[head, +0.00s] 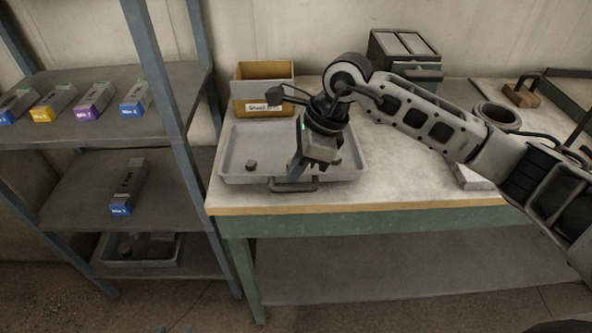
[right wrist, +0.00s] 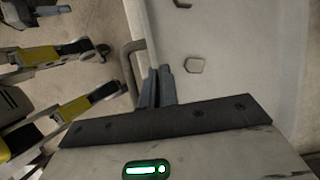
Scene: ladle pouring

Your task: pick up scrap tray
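The scrap tray (head: 238,150) is a shallow grey metal tray on the left end of the workbench, with a small dark piece (head: 251,165) inside. Its front bar handle (head: 300,187) also shows in the right wrist view (right wrist: 129,68). My right gripper (head: 294,174) points down over the tray's front edge at the handle. Its fingers (right wrist: 157,72) are close together beside the tray wall; I cannot tell if the bar is between them. Of my left gripper (head: 174,329), only two small fingertips show, apart, at the bottom edge of the head view.
A cardboard bin (head: 262,85) stands behind the tray. A dark box (head: 404,60) and a round container (head: 497,115) stand farther right. A shelf rack (head: 180,150) at left holds several small boxes and a similar tray (head: 140,263) low down. The bench front is clear.

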